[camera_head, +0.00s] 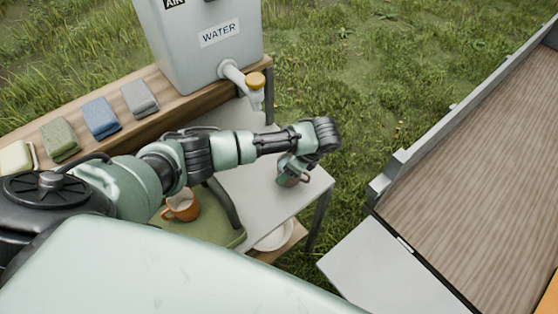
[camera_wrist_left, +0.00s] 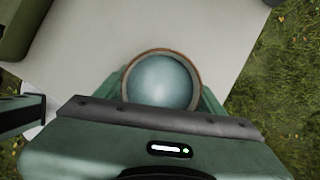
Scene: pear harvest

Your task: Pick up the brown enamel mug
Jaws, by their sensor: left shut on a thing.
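The brown enamel mug shows from above in the left wrist view, with a brown rim and a pale blue-grey inside (camera_wrist_left: 160,82). My left gripper (camera_head: 292,171) is shut on the mug, with green fingers on both sides of it. In the head view they are over the right end of the pale table (camera_head: 256,186), and the gripper hides much of the mug. I cannot tell whether the mug's base touches the table. My right gripper is not in view.
An orange mug (camera_head: 184,208) stands on a green mat (camera_head: 215,232) below my left arm. A grey water container (camera_head: 195,50) with a tap (camera_head: 243,83) stands behind. Folded cloths (camera_head: 101,117) lie on a wooden shelf. A white plate (camera_head: 273,238) is low near the table's front. A wood-floored trailer bed (camera_head: 480,180) is at right.

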